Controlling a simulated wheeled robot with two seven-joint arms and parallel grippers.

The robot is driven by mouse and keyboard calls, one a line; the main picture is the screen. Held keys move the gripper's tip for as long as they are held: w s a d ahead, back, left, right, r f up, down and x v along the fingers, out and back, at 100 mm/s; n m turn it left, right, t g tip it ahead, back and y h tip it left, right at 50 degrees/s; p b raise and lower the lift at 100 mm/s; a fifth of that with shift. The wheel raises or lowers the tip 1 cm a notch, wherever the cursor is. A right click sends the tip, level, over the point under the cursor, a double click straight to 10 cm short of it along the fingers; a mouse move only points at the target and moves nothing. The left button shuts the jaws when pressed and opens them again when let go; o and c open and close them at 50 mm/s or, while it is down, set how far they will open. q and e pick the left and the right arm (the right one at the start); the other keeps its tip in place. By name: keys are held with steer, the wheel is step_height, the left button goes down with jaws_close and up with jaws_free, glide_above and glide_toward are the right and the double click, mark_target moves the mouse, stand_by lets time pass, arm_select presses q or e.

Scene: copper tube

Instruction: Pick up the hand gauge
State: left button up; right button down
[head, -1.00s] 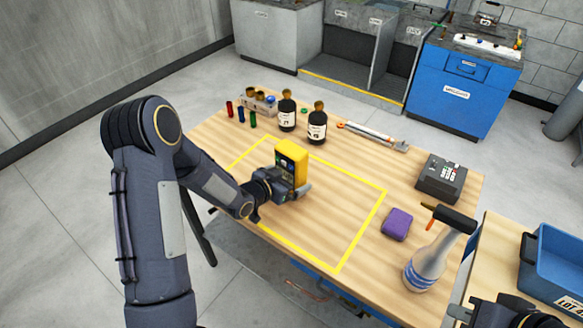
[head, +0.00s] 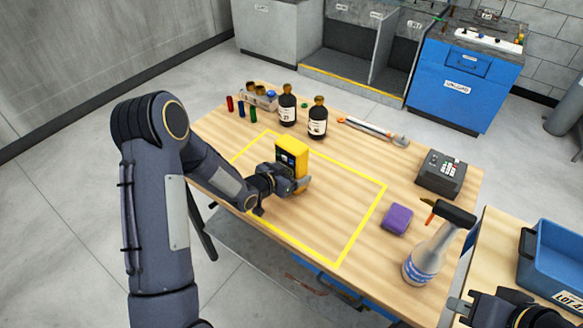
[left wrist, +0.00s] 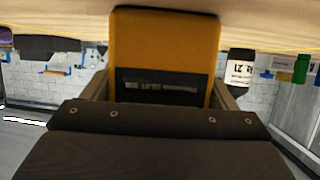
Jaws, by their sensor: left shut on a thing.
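The hand gauge is a yellow block-like device (head: 292,155) with a dark face, upright inside the yellow outline on the wooden table. My left gripper (head: 290,186) is shut on its lower part. In the left wrist view the gauge (left wrist: 165,50) shows orange-yellow with a dark panel, between the two fingers. Whether its base touches the table is hidden by the gripper. My right gripper (head: 480,310) is at the bottom right edge of the head view, partly cut off and away from the gauge; its opening is unclear.
Two dark bottles (head: 317,120) and small coloured vials (head: 241,109) stand behind the gauge. A wrench (head: 375,131) lies at the back. A purple sponge (head: 397,219), a spray bottle (head: 425,255) and a dark keypad device (head: 440,174) are to the right. The outline's right part is clear.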

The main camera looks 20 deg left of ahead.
arm_select(q)
steer(key=shift+w+r, duration=0.1)
steer(key=shift+r, duration=0.65)
steer(key=s+r, duration=0.1)
steer(key=r, duration=0.1)
steer(key=s+a+r+b, duration=0.1)
steer(key=s+r, duration=0.1)
steer(key=r, duration=0.1)
steer(key=s+r, duration=0.2)
steer(key=r, duration=0.1)
steer(key=shift+a+b, duration=0.3)
steer(key=shift+a, duration=0.1)
steer(key=d+v, duration=0.1)
steer(key=v, duration=0.8)
steer(key=shift+s, duration=0.45)
steer(key=shift+r, duration=0.1)
steer(key=b, duration=0.2)
glide_toward(292, 143)
steer(key=shift+s+d+f+x, duration=0.15)
steer(key=shift+x, duration=0.8)
steer(key=shift+s+d+f+x, duration=0.1)
steer(key=shift+f+x, duration=0.05)
steer(key=shift+x, duration=0.85)
steer(key=shift+w+d, duration=0.3)
steer(key=shift+w, duration=0.65)
steer(key=shift+w+d, duration=0.35)
steer(key=shift+w, duration=0.6)
steer(key=shift+w+d, duration=0.3)
steer(key=shift+w, duration=0.65)
